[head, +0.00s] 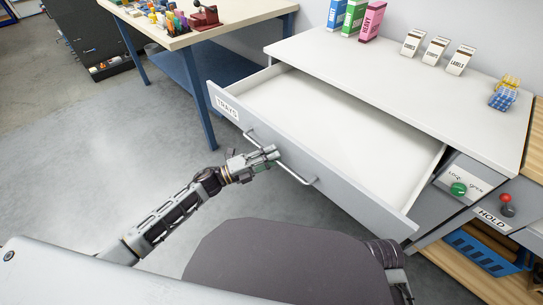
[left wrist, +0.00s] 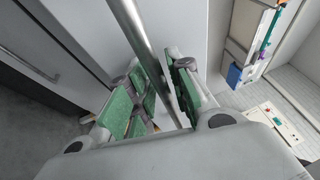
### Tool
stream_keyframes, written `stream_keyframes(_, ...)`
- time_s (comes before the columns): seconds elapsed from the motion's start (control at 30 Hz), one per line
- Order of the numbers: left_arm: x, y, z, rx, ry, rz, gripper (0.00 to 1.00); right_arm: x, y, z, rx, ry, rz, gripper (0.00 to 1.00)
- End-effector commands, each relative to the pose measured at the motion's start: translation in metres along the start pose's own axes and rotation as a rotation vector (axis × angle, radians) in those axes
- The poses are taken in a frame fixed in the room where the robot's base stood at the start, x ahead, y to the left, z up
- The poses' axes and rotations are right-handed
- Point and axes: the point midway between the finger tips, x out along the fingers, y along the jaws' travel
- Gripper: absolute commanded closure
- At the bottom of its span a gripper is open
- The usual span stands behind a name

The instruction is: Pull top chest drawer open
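The top drawer (head: 310,165), labelled TRAYS, stands well out from the white-topped chest (head: 400,72), and its inside looks empty. It has a long bar handle (head: 296,174) on its front. My left gripper (head: 272,153) is at the left part of this handle. In the left wrist view the handle bar (left wrist: 140,35) runs between the two green-padded fingers (left wrist: 166,82), which are close on both sides of it and look shut on it. My right gripper is not visible; only a part of my right arm shows at the bottom right.
A panel with a green knob (head: 458,189) is at the right. A workbench (head: 190,38) stands behind at left. The floor (head: 110,150) left of the drawer is clear.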

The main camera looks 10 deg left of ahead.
Motion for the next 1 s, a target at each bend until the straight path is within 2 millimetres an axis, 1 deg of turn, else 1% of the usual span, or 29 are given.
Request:
stream_keyframes(0.27,-0.019,0.001,0.0,-0.001,0.0,0.002,0.79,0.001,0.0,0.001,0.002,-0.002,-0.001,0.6)
stream_keyframes(1.0,-0.103,0.001,0.0,-0.002,-0.001,0.003,0.79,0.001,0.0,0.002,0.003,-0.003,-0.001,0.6)
